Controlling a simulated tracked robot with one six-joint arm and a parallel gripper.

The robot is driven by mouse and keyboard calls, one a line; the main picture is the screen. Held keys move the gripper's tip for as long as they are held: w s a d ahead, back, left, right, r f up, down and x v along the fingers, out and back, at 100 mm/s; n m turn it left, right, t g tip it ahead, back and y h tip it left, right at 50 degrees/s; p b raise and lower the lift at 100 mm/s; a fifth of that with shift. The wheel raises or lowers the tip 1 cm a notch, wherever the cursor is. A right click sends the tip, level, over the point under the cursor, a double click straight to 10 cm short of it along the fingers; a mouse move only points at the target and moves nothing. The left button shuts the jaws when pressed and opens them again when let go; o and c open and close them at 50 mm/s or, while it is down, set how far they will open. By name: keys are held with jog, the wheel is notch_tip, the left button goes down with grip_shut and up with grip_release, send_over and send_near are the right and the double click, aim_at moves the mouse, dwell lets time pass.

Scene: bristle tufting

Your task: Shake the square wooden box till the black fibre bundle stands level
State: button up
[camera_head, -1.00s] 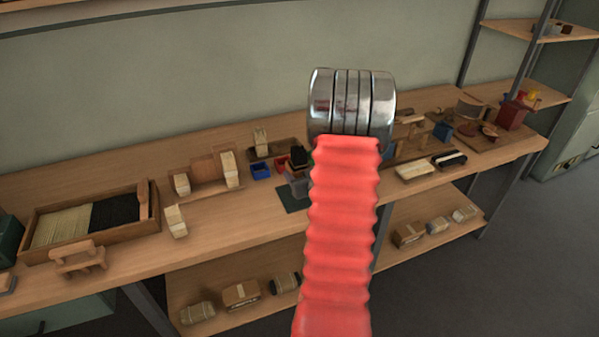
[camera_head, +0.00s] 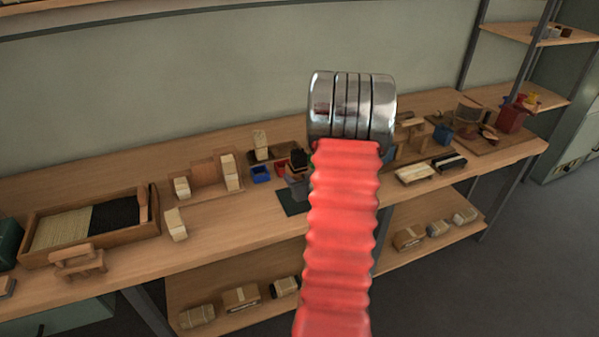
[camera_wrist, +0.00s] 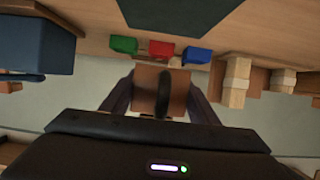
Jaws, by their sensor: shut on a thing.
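My gripper (camera_wrist: 161,100) is shut on the square wooden box (camera_wrist: 145,80), with one dark finger on each side of it in the wrist view. The black fibre bundle (camera_wrist: 163,94) shows as a dark upright oval in the middle of the box. From this angle I cannot tell whether its ends are level. In the head view my red ribbed arm and its metal rings cover much of the middle, and I cannot make out the box clearly there.
A dark mat (camera_head: 293,202) lies on the bench near the front edge. Blue (camera_wrist: 197,56), red (camera_wrist: 161,50) and green (camera_wrist: 123,45) bins stand beside the box in the wrist view. A tray (camera_head: 152,226) of pale and black fibres is at the left. Wooden blocks stand between.

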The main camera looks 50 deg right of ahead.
aim_at(299, 166)
dwell(0.3)
jog(key=shift+r, duration=1.35)
jog(key=shift+f, duration=1.45)
jog(key=shift+r, duration=1.5)
jog(key=shift+f, duration=0.1)
